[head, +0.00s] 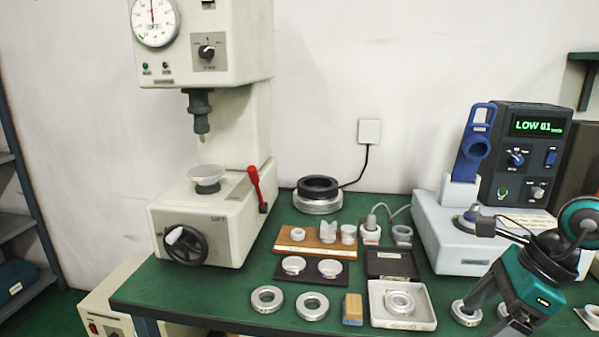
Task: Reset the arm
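My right arm comes in from the right edge with a teal and dark body. My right gripper (488,322) points down and left over the front right of the green table (230,292). Its two dark fingers stand apart, so it looks open, and I see nothing held between them. A bearing ring (466,314) lies by the left fingertip; I cannot tell whether they touch. The lower ends of the fingers are near the picture's bottom edge. My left gripper is not in view.
A press with a dial (220,50) stands at the back left. Two rings (267,299) (312,306) lie at the front. A grey box (375,318) holds another ring. The blue-handled device (475,145) and display unit (530,155) stand behind my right arm.

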